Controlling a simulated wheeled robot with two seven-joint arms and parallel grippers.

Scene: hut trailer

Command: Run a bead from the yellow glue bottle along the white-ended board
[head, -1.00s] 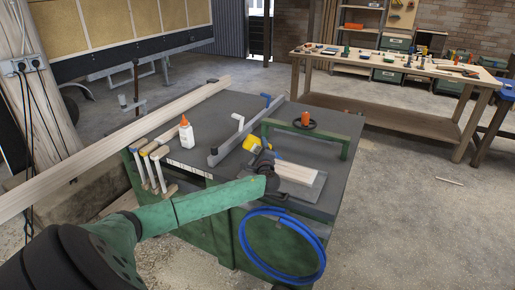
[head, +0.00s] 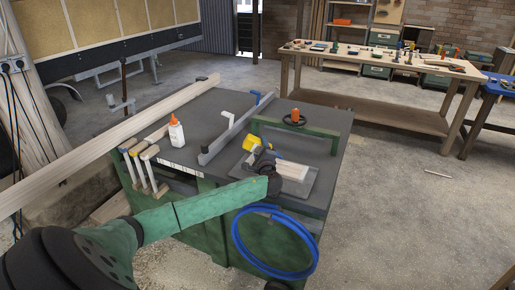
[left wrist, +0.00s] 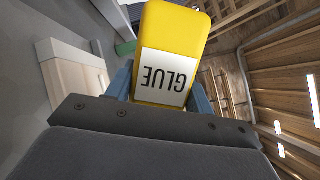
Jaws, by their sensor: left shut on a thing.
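The yellow glue bottle (head: 249,144) is in my left gripper (head: 260,157), which is shut on it above the bench top. The bottle looks tilted in the head view. In the left wrist view the bottle (left wrist: 172,45) fills the middle, its white GLUE label upside down, between the blue fingers. The white-ended board (head: 292,171) lies on a grey plate, just right of the gripper; the gripper and wrist hide part of it. The board also shows at left in the left wrist view (left wrist: 78,85). The nozzle is hidden, and I see no bead. My right gripper is out of view.
A white bottle with an orange cap (head: 176,132) stands on the dark bench top (head: 213,112). A grey fence (head: 228,132) and a green bar (head: 298,135) are behind the board. A blue hose coil (head: 236,238) hangs in front.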

